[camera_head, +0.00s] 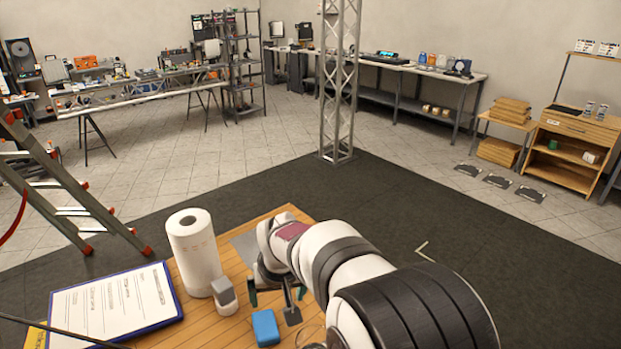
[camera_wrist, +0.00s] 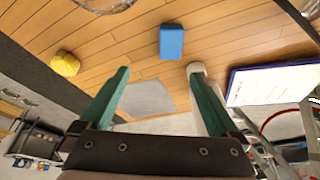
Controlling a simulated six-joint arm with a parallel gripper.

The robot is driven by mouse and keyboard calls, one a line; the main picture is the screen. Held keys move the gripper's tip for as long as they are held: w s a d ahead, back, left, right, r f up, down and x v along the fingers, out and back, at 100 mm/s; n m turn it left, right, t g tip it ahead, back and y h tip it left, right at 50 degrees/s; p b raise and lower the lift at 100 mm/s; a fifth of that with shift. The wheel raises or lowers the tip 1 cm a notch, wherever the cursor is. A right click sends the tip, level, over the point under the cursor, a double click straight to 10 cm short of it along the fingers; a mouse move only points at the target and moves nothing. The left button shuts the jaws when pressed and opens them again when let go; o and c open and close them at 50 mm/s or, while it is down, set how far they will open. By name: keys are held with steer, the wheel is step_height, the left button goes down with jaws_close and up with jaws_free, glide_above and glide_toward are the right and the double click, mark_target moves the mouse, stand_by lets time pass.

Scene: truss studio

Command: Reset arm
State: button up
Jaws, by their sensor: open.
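My gripper (camera_head: 277,293) hangs over the wooden table (camera_head: 186,290), in front of my white and black arm. In the wrist view its two green fingers (camera_wrist: 158,74) stand wide apart with nothing held between them. A blue block (camera_head: 265,327) lies on the table near the gripper. In the wrist view the block (camera_wrist: 171,41) shows beyond the fingertips, apart from them. My arm hides the right part of the table in the head view.
A paper towel roll (camera_head: 195,252) stands left of the gripper, with a small grey-white object (camera_head: 224,296) beside it. A clipboard (camera_head: 115,303) lies at the left. A yellow lump (camera_wrist: 65,64) and a grey sheet (camera_wrist: 148,97) show in the wrist view. A ladder (camera_head: 72,190) stands at far left.

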steer(key=s+d+r+m+t, duration=0.3)
steer(key=s+d+r+m, duration=0.3)
steer(key=s+d+r, duration=0.8)
steer(key=s+d+f+m+g, duration=0.2)
steer(key=s+f+g, duration=0.3)
steer(key=s+f, duration=0.4)
steer(key=s, duration=0.6)
steer(key=shift+d+m+g, duration=0.2)
steer(key=shift+m+g, duration=0.2)
